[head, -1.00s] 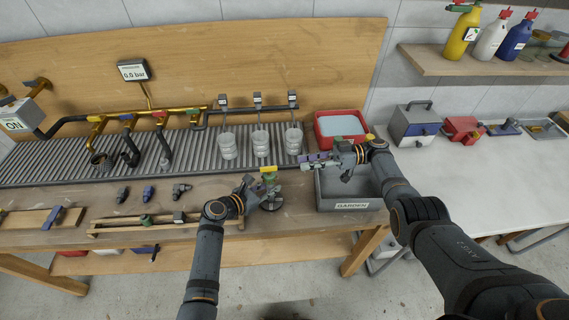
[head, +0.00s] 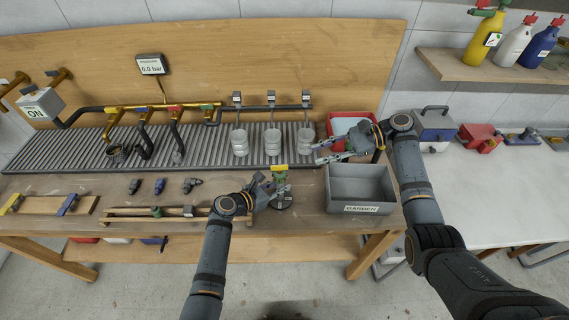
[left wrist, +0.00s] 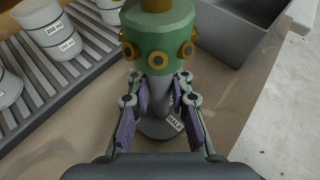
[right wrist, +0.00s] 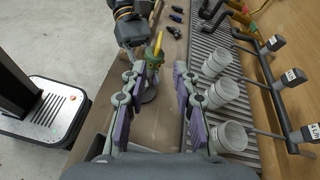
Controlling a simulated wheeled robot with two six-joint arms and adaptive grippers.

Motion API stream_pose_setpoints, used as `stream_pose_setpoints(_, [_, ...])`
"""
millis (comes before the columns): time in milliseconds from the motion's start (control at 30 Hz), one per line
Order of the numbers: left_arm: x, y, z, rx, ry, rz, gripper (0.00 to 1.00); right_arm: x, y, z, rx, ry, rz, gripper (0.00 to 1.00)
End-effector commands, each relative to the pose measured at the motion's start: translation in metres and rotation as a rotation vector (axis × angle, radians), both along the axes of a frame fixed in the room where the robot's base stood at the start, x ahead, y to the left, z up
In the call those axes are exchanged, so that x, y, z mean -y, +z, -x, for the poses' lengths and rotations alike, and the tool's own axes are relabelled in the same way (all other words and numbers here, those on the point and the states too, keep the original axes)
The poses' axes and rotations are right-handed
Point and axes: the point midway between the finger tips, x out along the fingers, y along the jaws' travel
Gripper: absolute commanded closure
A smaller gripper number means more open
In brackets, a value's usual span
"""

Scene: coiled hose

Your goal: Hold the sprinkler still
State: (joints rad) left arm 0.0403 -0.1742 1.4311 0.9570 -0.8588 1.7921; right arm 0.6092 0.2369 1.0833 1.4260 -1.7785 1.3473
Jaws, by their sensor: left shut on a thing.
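The sprinkler (head: 280,175) stands upright on the wooden bench, with a green head, a yellow top and a round grey base. In the left wrist view its green head (left wrist: 158,40) has brass nozzles, and a label on the base reads "HALF". My left gripper (head: 272,189) is shut on the sprinkler's grey stem, below the head. My right gripper (head: 318,153) is open and empty, raised above the bench near the grey bin. In the right wrist view its fingers are wide apart, with the sprinkler (right wrist: 154,58) further off beyond them.
A grey bin labelled "GARDEN" (head: 360,209) stands right of the sprinkler, with a red tray (head: 337,123) behind it. Several measuring cups (head: 272,141) stand on the ribbed drain behind. A wooden rack (head: 125,216) and small fittings (head: 192,185) lie to the left.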

Motion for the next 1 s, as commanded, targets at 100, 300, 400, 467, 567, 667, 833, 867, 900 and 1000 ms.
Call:
stream_pose_setpoints(100, [0.0,0.0,0.0,-0.001,0.0,-0.001,1.0,0.0,0.004,0.001,-0.153,-0.068,0.031,0.71])
stream_pose_setpoints(300, [0.0,0.0,0.0,-0.001,0.0,-0.001,1.0,0.0,0.006,0.002,-0.264,-0.118,0.049,0.71])
stream_pose_setpoints(400, [0.0,0.0,0.0,-0.001,0.0,-0.001,1.0,-0.001,0.006,0.002,-0.269,-0.12,0.049,0.71])
stream_pose_setpoints(467, [0.0,0.0,0.0,-0.001,0.0,-0.001,1.0,-0.004,0.005,0.002,-0.269,-0.119,0.049,0.71])
stream_pose_setpoints(567, [0.0,0.0,0.0,-0.001,0.0,-0.001,1.0,-0.016,-0.001,0.003,-0.27,-0.117,0.048,0.71])
stream_pose_setpoints(667, [0.0,0.0,0.0,-0.001,0.0,-0.001,1.0,-0.037,-0.008,0.004,-0.27,-0.115,0.045,0.71])
stream_pose_setpoints(833, [0.0,0.0,0.0,-0.001,0.0,-0.001,1.0,-0.073,-0.023,0.006,-0.27,-0.115,0.045,0.71])
stream_pose_setpoints(867, [0.0,0.0,0.0,-0.001,0.0,-0.001,1.0,-0.079,-0.026,0.006,-0.269,-0.116,0.046,0.71])
stream_pose_setpoints(900, [0.0,0.0,0.0,-0.001,0.0,-0.001,1.0,-0.086,-0.028,0.006,-0.268,-0.116,0.046,0.71])
stream_pose_setpoints(1000, [0.0,0.0,0.0,-0.001,0.0,-0.001,1.0,-0.099,-0.034,0.007,-0.268,-0.116,0.047,0.71])
